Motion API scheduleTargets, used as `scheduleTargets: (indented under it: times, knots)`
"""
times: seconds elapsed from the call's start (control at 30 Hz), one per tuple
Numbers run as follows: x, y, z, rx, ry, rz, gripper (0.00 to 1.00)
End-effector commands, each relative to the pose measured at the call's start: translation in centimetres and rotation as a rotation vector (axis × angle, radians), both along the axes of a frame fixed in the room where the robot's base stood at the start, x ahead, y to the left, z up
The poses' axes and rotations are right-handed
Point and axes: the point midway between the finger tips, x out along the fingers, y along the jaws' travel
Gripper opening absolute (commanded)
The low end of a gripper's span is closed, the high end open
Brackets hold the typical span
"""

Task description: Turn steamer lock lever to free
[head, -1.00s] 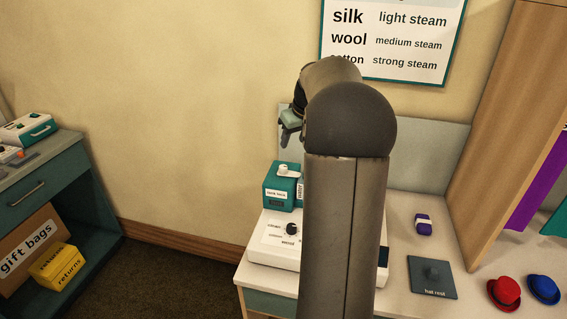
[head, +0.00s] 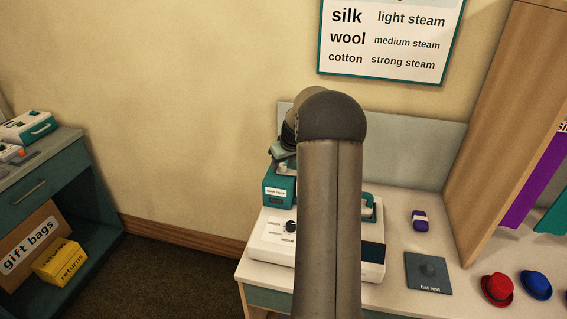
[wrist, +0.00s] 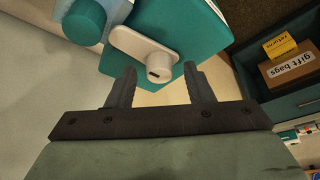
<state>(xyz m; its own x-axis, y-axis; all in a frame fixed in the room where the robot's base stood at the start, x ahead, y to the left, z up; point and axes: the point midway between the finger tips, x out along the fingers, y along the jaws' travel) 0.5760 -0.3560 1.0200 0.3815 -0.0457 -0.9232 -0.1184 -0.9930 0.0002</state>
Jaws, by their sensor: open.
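The lock lever (wrist: 128,41) is a cream bar with a round knob at one end, lying on top of a teal box (wrist: 190,30) in the wrist view. In the head view the teal box (head: 272,190) has a white label on its front, and only a bit of the lever (head: 282,169) shows under my arm. My gripper (wrist: 161,86) is open and empty. Its fingertips point toward the lever's knob end, one on each side in the picture. I cannot tell how far above it they are. My arm hides part of the box.
The box stands on a white steamer base (head: 268,236) with a black dial (head: 291,226). A purple item (head: 420,220), a hat rest (head: 428,273), a red hat (head: 497,288) and a blue hat (head: 536,285) lie to the right. A backboard (head: 410,150) rises behind.

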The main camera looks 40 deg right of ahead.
Motion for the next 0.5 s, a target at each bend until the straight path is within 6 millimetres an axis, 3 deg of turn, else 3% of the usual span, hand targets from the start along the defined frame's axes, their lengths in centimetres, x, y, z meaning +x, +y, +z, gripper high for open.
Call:
scheduleTargets:
  times: [0.07,0.2,0.23,0.5]
  knots:
    - [0.01,0.00,0.01,0.000,0.000,0.000,0.47]
    - [-0.01,0.00,0.03,0.000,0.000,0.000,0.08]
    - [-0.01,0.00,0.03,0.000,0.000,0.000,0.03]
    - [0.00,0.04,0.00,-0.001,0.000,-0.014,0.03]
